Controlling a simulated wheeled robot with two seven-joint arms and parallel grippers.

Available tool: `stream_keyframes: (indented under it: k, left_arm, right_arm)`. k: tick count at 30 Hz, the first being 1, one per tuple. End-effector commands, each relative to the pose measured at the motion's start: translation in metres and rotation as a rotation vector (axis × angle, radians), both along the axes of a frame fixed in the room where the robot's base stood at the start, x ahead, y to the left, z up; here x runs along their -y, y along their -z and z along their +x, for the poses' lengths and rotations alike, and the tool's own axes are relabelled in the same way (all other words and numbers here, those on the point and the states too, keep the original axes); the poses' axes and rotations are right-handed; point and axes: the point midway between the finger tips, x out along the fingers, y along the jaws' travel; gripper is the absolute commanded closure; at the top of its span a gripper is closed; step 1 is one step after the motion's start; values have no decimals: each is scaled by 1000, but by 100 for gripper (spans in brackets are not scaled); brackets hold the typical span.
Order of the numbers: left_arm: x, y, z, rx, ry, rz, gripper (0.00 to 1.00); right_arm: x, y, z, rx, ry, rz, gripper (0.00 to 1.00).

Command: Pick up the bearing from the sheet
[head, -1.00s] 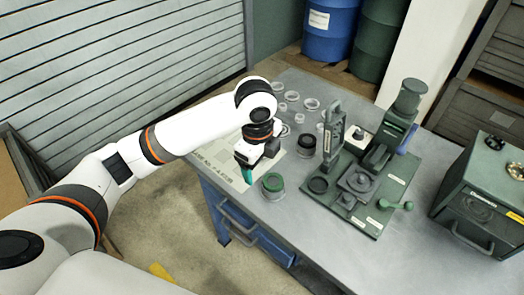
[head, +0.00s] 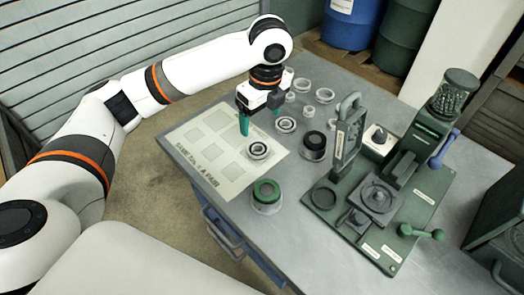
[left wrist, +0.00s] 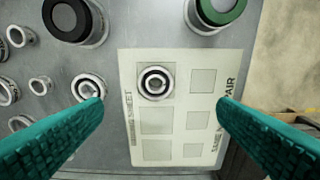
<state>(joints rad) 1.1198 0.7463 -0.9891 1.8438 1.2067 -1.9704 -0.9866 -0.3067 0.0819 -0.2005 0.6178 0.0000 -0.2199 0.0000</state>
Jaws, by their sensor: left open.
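The sheet (head: 206,174) is a pale paper with printed squares, lying near the table's left edge; it also shows in the left wrist view (left wrist: 180,116). A silver bearing (head: 258,149) with a dark ring groove lies on one of its squares; it also shows in the left wrist view (left wrist: 156,82). My left gripper (head: 260,118) has teal fingers, points down, and is open and empty. It is above the sheet's far edge, apart from the bearing. In the left wrist view the bearing sits between and beyond the fingers. My right gripper is not in view.
A similar bearing (head: 286,124) lies just off the sheet, with several loose rings (head: 325,95) behind. A green-topped cup (head: 267,194) and a black-topped cup (head: 314,143) stand nearby. A green press fixture (head: 385,200) stands to the right.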

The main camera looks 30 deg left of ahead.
Motion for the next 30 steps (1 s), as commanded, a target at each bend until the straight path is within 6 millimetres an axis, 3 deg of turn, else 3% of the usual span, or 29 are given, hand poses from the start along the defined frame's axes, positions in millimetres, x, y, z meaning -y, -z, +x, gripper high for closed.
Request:
stream_keyframes:
  k: [2, 12, 19, 30]
  left_arm:
    - [-1, 11, 0, -1, -1, 0, 18]
    - [-7, 62, 2, -3, -1, 0, 18]
    - [-9, 79, 4, -2, -2, 1, 18]
    - [-15, 124, 8, 0, 0, 1, 18]
  right_arm:
    - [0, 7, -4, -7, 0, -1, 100]
    - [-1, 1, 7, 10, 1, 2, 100]
    - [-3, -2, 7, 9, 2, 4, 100]
    - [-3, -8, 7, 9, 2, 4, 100]
